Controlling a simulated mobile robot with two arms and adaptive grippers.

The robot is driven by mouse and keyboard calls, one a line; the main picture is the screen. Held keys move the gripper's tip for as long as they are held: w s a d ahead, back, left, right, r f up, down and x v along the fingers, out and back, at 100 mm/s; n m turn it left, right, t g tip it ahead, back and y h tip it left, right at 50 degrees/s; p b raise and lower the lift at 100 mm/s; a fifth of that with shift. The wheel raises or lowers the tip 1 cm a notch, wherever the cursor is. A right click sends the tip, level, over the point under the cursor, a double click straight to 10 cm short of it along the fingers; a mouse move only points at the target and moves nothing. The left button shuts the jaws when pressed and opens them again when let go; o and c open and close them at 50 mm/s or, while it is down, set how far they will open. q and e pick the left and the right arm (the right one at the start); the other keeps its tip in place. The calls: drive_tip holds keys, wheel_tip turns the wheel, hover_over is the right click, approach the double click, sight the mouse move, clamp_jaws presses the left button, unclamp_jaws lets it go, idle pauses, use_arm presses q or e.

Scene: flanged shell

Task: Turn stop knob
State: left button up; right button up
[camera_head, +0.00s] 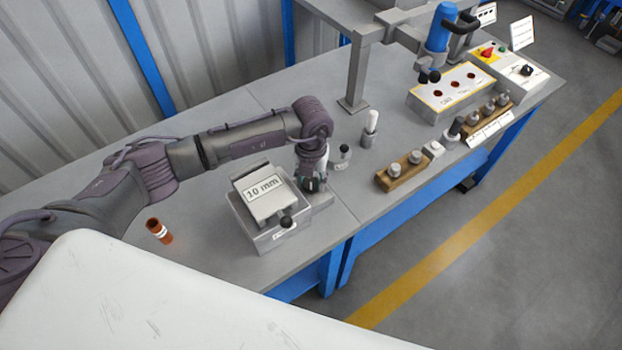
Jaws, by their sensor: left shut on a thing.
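My left gripper (311,183) points down at the right side of a grey box-shaped fixture (268,240) that carries a "10 mm" plate (264,188). It is shut on a small dark knob, mostly hidden by the fingers, which looks like the stop knob. Another black knob (288,222) stands at the fixture's front right corner, apart from the gripper. My right gripper is not in view.
A white-topped post (370,127) and a wooden block with metal pegs (402,171) stand to the right. A press with a blue cylinder (440,28) and a control panel (520,72) are farther right.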

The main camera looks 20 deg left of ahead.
use_arm(q)
drive_tip(key=m+b, duration=0.5)
drive_tip(key=shift+w+f+m, duration=0.1)
drive_tip(key=shift+f+m, duration=0.1)
drive_tip(key=shift+m, duration=0.1)
drive_tip(key=m+b, duration=0.2)
drive_tip(key=b, duration=0.1)
drive_tip(key=shift+r+m, duration=0.1)
drive_tip(key=shift+m, duration=0.3)
drive_tip(key=shift+r+m+b, duration=0.15)
drive_tip(key=shift+m+b, duration=0.5)
drive_tip(key=shift+m, duration=0.15)
drive_tip(key=o, duration=1.1)
drive_tip(key=shift+o, duration=0.2)
